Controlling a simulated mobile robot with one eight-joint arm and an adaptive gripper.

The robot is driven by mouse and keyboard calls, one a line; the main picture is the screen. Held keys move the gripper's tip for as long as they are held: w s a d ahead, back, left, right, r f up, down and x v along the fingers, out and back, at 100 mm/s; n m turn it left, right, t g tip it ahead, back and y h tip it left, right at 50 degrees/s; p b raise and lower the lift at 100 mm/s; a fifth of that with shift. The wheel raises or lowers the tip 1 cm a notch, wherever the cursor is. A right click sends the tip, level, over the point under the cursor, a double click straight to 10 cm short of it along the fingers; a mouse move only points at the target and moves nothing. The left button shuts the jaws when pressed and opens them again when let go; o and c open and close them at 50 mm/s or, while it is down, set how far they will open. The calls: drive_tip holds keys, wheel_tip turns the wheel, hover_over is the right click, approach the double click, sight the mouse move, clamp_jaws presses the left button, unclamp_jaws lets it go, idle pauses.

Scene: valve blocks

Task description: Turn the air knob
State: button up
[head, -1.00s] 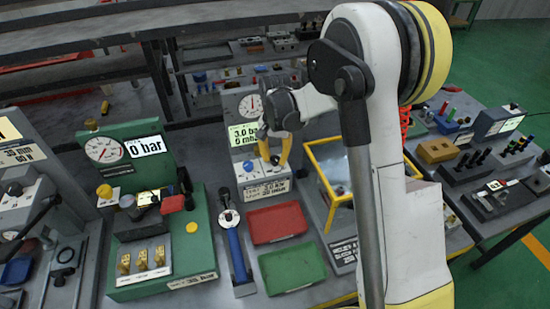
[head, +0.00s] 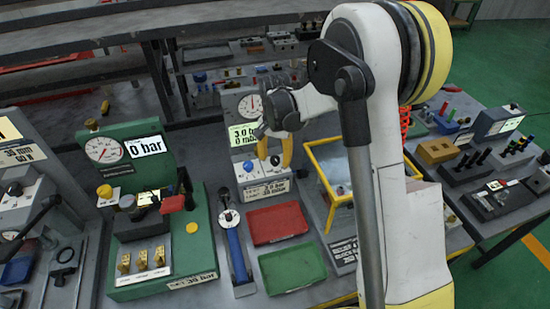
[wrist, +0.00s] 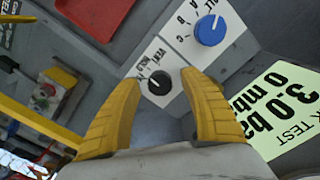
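The small test panel has a blue knob (head: 248,166) and a black knob (wrist: 158,82) on a white plate. I cannot tell from the partly readable labels which knob is named air. My gripper (head: 273,161) is open over the panel, with its yellow fingers pointing down. In the wrist view, the black knob lies between the fingertips of my gripper (wrist: 159,79), with gaps on both sides. The blue knob (wrist: 209,29) is beyond the right finger. Height above the black knob is hard to judge.
A display (wrist: 285,105) reading 3.0 bar stands close to the right finger. Red (head: 277,223) and green (head: 292,267) trays lie in front of the panel. A yellow-framed box (head: 326,162) stands to the right, and a green gauge station (head: 155,235) to the left.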

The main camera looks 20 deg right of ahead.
sight(275, 159)
wheel_tip(275, 159, up, 12)
idle(0.6)
drive_tip(key=shift+r, duration=0.1)
drive_tip(key=s+r+n+t, duration=0.2)
drive_tip(key=s+r, duration=0.4)
drive_tip(key=s, duration=0.1)
drive_tip(key=s+n+t, duration=0.5)
drive_tip(key=s, duration=1.3)
drive_tip(key=shift+f+n, duration=0.4)
idle(2.1)
